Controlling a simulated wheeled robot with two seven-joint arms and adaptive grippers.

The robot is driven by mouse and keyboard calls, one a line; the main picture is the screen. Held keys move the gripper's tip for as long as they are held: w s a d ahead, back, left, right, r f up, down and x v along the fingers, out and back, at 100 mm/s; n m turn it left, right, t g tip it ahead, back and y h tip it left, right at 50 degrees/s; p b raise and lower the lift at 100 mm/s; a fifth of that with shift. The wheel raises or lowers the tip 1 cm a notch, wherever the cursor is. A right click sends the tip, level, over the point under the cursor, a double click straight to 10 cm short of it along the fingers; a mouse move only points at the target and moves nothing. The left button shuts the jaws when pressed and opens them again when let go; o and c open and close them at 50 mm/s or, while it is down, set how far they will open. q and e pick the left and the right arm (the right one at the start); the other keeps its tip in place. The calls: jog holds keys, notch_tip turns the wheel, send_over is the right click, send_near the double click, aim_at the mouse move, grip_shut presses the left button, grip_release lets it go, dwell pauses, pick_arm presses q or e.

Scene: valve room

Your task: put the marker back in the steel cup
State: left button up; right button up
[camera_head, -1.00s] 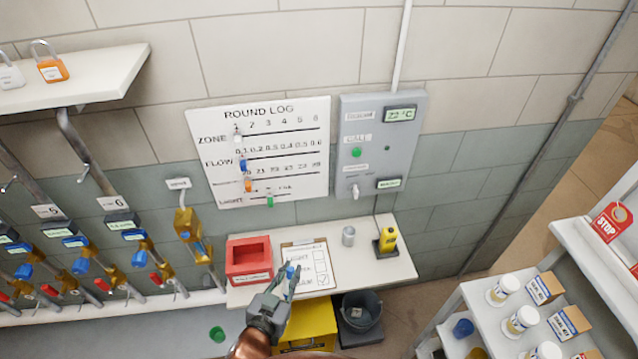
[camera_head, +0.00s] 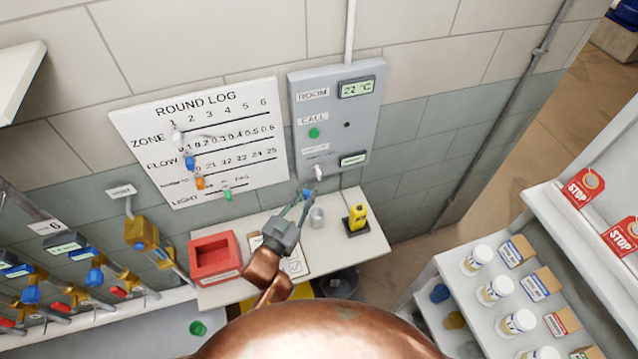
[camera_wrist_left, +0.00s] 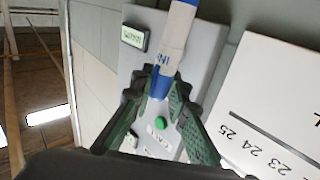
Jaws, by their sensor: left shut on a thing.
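My left gripper (camera_head: 299,207) is shut on a blue-and-white marker (camera_head: 307,193). In the left wrist view, the marker (camera_wrist_left: 174,48) stands out from between the green-padded fingers (camera_wrist_left: 158,102), a blue section near the grip and a pale label beyond. The steel cup (camera_head: 317,217) stands on the white shelf (camera_head: 371,242), just right of the gripper in the head view. The marker appears apart from the cup, up and left of it in the picture. My right gripper is not in view.
A red box (camera_head: 214,258) and a clipboard (camera_head: 297,267) are on the shelf left of the cup. A yellow device (camera_head: 356,218) stands to its right. The grey room panel (camera_head: 336,120) and round log board (camera_head: 205,140) are on the wall behind.

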pick_arm(q)
jog(key=w+d+f+m+h+b, duration=0.1)
jog(key=w+d+f+b, duration=0.2)
jog(key=f+b, duration=0.5)
jog(key=shift+d+f+h, duration=0.15)
jog(key=shift+f+h, duration=0.25)
jog(key=shift+f, duration=0.4)
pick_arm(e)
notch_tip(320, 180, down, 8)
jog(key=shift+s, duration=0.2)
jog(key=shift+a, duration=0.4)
pick_arm(q)
jog(key=o, duration=0.9)
jog(key=shift+o, duration=0.2)
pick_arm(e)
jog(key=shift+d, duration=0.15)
